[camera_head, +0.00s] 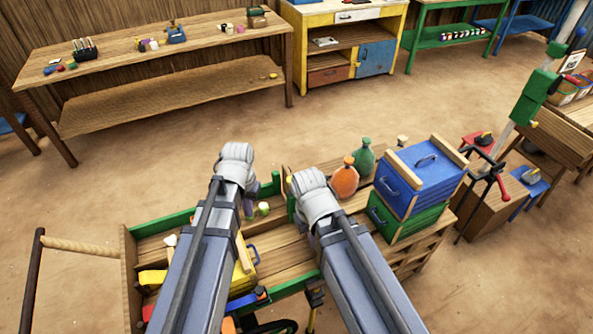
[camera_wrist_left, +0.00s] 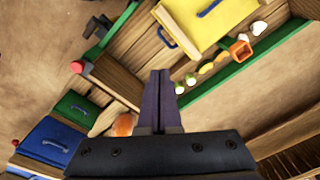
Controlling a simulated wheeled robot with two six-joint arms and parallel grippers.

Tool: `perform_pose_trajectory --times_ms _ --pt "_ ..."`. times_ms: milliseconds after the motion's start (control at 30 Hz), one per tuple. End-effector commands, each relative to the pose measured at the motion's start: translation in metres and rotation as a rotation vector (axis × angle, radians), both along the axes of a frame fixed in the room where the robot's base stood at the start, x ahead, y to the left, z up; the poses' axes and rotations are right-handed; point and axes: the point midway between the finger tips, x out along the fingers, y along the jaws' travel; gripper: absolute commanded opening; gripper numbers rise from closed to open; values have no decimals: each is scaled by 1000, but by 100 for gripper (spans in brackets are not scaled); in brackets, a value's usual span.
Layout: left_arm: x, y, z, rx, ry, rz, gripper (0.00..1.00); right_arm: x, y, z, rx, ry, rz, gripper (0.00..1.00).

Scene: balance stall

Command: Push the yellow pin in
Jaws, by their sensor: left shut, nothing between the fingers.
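I cannot make out a yellow pin for certain in either view. My left gripper (camera_wrist_left: 160,73) is shut and empty, its two dark fingers together in the left wrist view. In the head view its dark fingers (camera_head: 249,207) point down over the wooden cart, partly hidden by my left wrist. A wooden edge of the cart lies below the fingertips in the wrist view; I cannot tell whether they touch it. My right arm reaches over the cart, but its fingers are hidden behind its wrist.
A yellow box (camera_wrist_left: 190,20) with a blue handle sits on the cart. A blue box (camera_head: 421,178) stands on a green box (camera_head: 408,217), with an orange bottle (camera_head: 345,181) and a green bottle (camera_head: 364,158) beside them. Red knobs (camera_wrist_left: 77,67) stick out from the cart.

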Motion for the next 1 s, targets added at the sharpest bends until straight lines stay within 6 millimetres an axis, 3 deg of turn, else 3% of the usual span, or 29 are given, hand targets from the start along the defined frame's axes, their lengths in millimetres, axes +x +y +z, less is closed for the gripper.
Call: perform_pose_trajectory --times_ms 33,333,500,600,800,1000 --pt "20 -1 3 -2 -3 -26 0 0 0 3 0 0 0 0" --pt "110 -25 7 5 -5 -295 0 0 0 7 0 0 0 0" --pt "183 -67 8 20 4 -561 0 0 0 8 0 0 0 0" --pt "217 -94 8 29 12 -713 0 0 0 8 0 0 0 0" --pt "248 -125 8 39 21 -884 0 0 0 8 0 0 0 0" --pt "250 -129 7 41 22 -913 0 0 0 7 0 0 0 0"
